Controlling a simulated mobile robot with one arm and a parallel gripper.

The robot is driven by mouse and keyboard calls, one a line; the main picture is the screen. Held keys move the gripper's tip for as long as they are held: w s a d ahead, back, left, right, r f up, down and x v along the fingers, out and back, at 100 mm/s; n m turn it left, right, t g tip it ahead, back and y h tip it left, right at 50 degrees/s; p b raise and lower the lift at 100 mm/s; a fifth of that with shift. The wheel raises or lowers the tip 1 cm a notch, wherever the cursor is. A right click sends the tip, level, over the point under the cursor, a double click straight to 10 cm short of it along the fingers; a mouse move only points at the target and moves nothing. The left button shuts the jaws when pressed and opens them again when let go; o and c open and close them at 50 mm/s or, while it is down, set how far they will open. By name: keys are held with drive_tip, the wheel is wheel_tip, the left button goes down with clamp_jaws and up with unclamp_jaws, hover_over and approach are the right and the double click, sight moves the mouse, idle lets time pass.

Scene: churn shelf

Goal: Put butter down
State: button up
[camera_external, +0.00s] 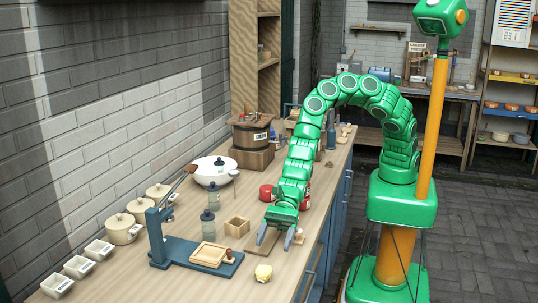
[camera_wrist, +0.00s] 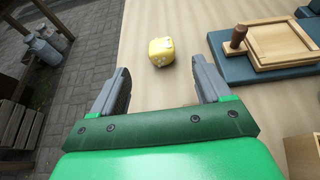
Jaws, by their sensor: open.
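A small pale-yellow block of butter (camera_external: 263,273) rests on the wooden counter (camera_external: 115,285) near its front edge. It also shows in the wrist view, as a yellow block (camera_wrist: 161,51) just beyond the fingertips. My gripper (camera_external: 275,240) is open and empty, with its fingers pointing down toward the counter. In the wrist view its two grey fingers (camera_wrist: 160,72) are spread apart, and the butter is apart from both, roughly centred between their lines.
A blue press stand (camera_external: 182,252) with a wooden tray (camera_external: 210,255) stands left of the butter. A small wooden box (camera_external: 237,226) is near my gripper. White dishes (camera_external: 78,267) and lidded pots (camera_external: 122,229) line the wall. Bare counter surrounds the butter.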

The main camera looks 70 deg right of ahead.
drive_tip(key=shift+v, duration=1.35)
